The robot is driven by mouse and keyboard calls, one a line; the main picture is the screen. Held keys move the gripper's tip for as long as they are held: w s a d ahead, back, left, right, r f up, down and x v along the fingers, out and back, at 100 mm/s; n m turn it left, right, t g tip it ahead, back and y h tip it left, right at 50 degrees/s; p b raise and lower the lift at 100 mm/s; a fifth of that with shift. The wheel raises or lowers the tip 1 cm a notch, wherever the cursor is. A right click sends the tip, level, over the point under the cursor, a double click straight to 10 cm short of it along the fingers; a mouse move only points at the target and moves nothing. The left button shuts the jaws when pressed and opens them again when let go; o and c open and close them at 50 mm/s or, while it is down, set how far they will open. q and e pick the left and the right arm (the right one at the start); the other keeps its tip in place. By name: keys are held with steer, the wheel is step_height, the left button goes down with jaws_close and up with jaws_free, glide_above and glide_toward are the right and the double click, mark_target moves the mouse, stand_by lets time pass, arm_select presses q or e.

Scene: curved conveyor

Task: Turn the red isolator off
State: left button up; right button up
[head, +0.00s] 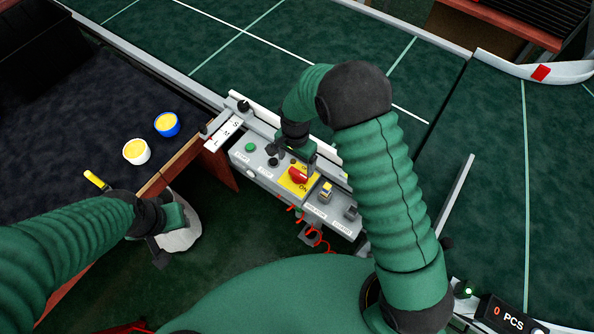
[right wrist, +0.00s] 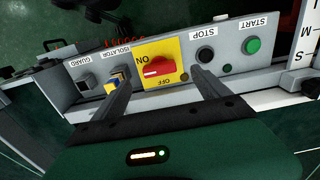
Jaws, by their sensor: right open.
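The red isolator (head: 298,175) is a rotary knob on a yellow plate (head: 290,187) on the grey control panel. In the right wrist view the red knob (right wrist: 157,67) lies lengthwise towards the ON label, with OFF on another side of the plate. My right gripper (head: 292,168) is open above the panel. In the right wrist view its two fingers (right wrist: 160,80) are spread on either side of the knob, with no clear contact. My left gripper (head: 165,238) is at the lower left, away from the panel, over a white object; its jaw opening is unclear.
The panel also carries a green START button (right wrist: 253,46), a black STOP button (right wrist: 205,55) and key-like switches (right wrist: 117,78) beside the yellow plate. Red cables (head: 316,236) hang below it.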

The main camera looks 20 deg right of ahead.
mark_target(299, 172)
step_height(299, 172, down, 5)
steer(key=shift+w+r, duration=0.1)
steer(key=f, duration=0.2)
steer(key=d+f, duration=0.1)
steer(key=shift+w+d, duration=0.1)
steer(key=shift+w, duration=0.15)
steer(key=shift+s+d+f, duration=0.1)
steer(key=shift+d+f, duration=0.15)
steer(key=shift+f, duration=0.15)
steer(key=shift+s+a+r, duration=0.1)
steer(key=shift+a, duration=0.5)
steer(key=c, duration=0.4)
steer(key=shift+c, duration=1.4)
arm_select(q)
steer(key=shift+w+d+r, duration=0.1)
steer(key=shift+d+r, duration=0.1)
steer(key=shift+d, duration=0.05)
arm_select(e)
steer(key=shift+d, duration=0.3)
steer(key=c, duration=0.7)
